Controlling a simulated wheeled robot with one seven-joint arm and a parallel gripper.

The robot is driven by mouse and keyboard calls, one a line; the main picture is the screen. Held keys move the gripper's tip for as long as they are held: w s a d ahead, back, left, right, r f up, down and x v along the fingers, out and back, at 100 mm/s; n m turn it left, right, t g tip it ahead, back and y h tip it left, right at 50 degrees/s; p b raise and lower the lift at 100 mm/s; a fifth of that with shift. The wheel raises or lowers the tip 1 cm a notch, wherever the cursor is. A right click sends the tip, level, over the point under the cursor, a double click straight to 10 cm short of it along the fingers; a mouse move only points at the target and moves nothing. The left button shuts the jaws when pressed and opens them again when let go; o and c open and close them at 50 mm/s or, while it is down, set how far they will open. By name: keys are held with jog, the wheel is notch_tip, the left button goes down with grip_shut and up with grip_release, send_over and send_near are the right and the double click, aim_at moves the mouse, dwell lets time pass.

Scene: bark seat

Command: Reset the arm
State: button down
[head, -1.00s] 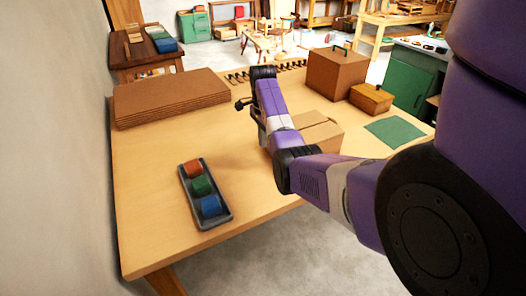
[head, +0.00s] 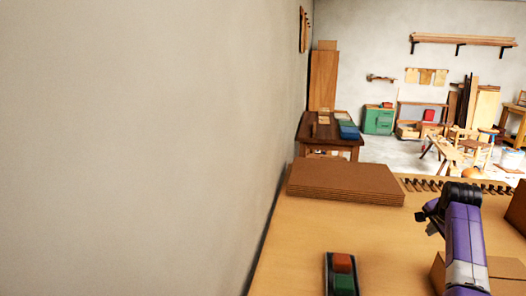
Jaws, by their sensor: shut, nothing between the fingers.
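My purple arm reaches up from the lower right of the head view. My gripper (head: 422,217) is the small dark part at the left of its black wrist, above the wooden table. It looks shut and holds nothing that I can see, though it is small here.
The wooden table (head: 300,240) carries a stack of brown boards (head: 345,184) left of my gripper. A dark tray (head: 328,270) with red and green blocks is cut by the bottom edge. A cardboard box (head: 505,268) sits beside my arm. A bare wall (head: 140,150) fills the left.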

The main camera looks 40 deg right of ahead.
jog(key=w+a+f+n+t+h, duration=0.3)
jog(key=w+a+n, duration=0.1)
jog(key=w+a, duration=0.2)
jog(key=a+n+t, duration=0.2)
jog(key=a+n, duration=0.1)
jog(key=a, duration=0.6)
jog(key=a+f+n+t, duration=0.1)
jog(key=a+n+t, duration=0.1)
jog(key=a, duration=0.7)
jog(key=a+n+t, duration=0.2)
jog(key=a+n, duration=0.2)
jog(key=a, duration=0.5)
jog(key=shift+w+a+f+t+h+b, duration=0.15)
jog(key=shift+w+f+t+h+b, duration=0.15)
jog(key=shift+w+t+h, duration=0.1)
jog(key=s+a+r+n+t+y, duration=0.25)
jog(key=s+a, duration=0.45)
jog(key=a, duration=0.5)
jog(key=s+a+r+n+t+y, duration=0.2)
jog(key=s+a+n, duration=0.3)
jog(key=a, duration=0.7)
jog(key=s+a+n+g+y, duration=0.1)
jog(key=s+a+y, duration=0.1)
jog(key=s+a, duration=0.2)
jog(key=s+a+f+n+g+y, duration=0.1)
jog(key=s+a+y, duration=0.2)
jog(key=s, duration=0.6)
jog(key=shift+a+f+g+b, duration=0.15)
jog(key=shift+a+g+b, duration=0.25)
jog(key=shift+a, duration=0.2)
